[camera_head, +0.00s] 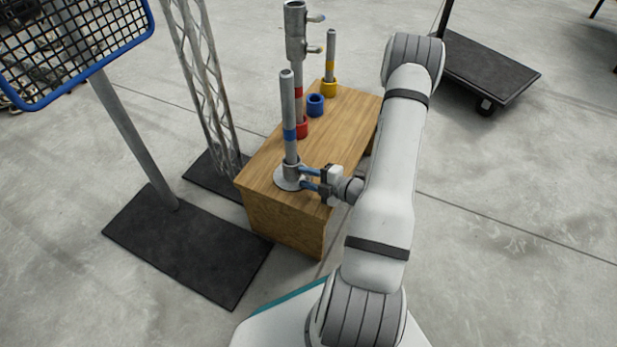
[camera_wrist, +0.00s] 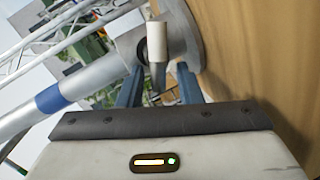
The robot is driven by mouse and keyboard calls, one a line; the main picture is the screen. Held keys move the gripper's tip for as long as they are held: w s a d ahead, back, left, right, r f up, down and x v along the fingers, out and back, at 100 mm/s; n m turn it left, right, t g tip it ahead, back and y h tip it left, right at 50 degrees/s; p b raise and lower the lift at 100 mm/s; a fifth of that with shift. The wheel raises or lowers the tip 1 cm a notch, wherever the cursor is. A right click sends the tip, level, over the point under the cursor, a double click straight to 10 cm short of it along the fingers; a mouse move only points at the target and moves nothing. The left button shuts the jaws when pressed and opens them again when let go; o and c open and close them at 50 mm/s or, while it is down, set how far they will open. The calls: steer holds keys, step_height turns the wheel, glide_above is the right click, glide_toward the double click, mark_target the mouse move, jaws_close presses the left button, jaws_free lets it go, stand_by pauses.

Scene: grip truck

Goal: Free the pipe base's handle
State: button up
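The pipe base (camera_head: 288,184) is a grey disc at the front-left corner of the wooden table, holding an upright grey pipe (camera_head: 286,100) with a blue band. In the wrist view, the base (camera_wrist: 184,35) lies ahead and its pale handle (camera_wrist: 157,45) sticks out from the collar toward my camera. My gripper (camera_head: 305,179) reaches in from the right, low beside the collar. In the wrist view, its blue fingers (camera_wrist: 158,75) stand apart on either side of the handle, with gaps visible. In the head view, the handle is too small to make out between the fingers.
The wooden table (camera_head: 345,125) also carries a blue ring (camera_head: 315,106), a red base (camera_head: 302,129), a yellow base (camera_head: 329,88) and a tall pipe with couplers (camera_head: 295,30). A truss stand (camera_head: 203,80) is left of the table. A black cart (camera_head: 485,68) is at right.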

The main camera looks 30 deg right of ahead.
steer(key=p+v, duration=0.2)
steer(key=v, duration=0.4)
steer(key=shift+s+d+r, duration=0.15)
steer(key=shift+s+d, duration=0.05)
steer(key=shift+d, duration=0.1)
steer(key=shift+s+d+p, duration=0.25)
steer(key=shift+s+p, duration=0.05)
steer(key=shift+s, duration=0.2)
